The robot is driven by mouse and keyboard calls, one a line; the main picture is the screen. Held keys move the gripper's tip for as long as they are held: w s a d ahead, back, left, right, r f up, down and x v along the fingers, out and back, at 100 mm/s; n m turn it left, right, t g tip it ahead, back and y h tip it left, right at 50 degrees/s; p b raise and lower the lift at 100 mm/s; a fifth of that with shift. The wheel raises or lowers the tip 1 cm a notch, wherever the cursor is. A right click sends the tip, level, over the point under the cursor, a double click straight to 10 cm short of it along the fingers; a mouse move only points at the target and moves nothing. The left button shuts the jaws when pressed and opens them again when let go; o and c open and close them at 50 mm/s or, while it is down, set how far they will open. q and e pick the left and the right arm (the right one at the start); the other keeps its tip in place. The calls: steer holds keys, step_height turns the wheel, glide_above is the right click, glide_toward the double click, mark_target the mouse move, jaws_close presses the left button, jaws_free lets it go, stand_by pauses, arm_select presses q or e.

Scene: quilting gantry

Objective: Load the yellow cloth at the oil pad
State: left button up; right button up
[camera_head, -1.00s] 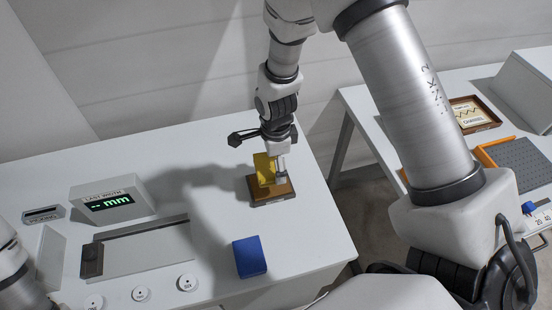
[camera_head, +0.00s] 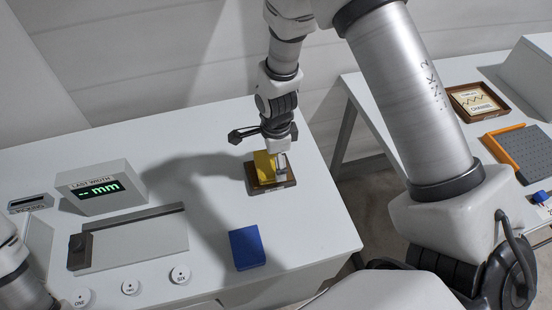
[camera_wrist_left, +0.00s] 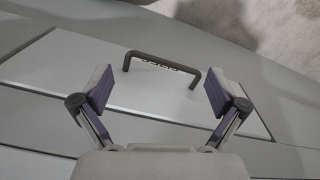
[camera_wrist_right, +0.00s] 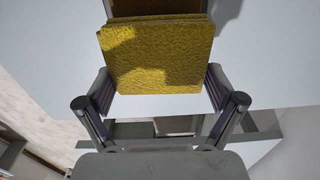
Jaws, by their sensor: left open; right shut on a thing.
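The yellow cloth (camera_head: 264,166) is a thick square with a darker, wet-looking patch in the right wrist view (camera_wrist_right: 158,62). My right gripper (camera_head: 280,166) is shut on it, with one finger at each side edge in the right wrist view (camera_wrist_right: 160,88). The brown oil pad (camera_head: 287,184) lies under the cloth at the table's right side, and part of it shows beyond the cloth in the right wrist view (camera_wrist_right: 150,7). I cannot tell whether cloth and pad touch. My left gripper (camera_wrist_left: 156,92) is open and empty over a dark handle (camera_wrist_left: 163,64).
A blue block (camera_head: 247,248) lies in front of the pad. A width display (camera_head: 100,189), a grey plate (camera_head: 145,243) and round buttons (camera_head: 180,274) stand to the left. A second table at right holds a brown tray (camera_head: 477,101) and an orange-edged grey mat (camera_head: 525,150).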

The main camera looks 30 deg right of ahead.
steer(key=shift+f, duration=0.5)
stand_by(0.4)
steer(key=shift+s, duration=0.1)
stand_by(1.2)
step_height(320, 180, up, 7)
steer(key=p, duration=0.6)
stand_by(0.4)
steer(key=shift+f, duration=0.1)
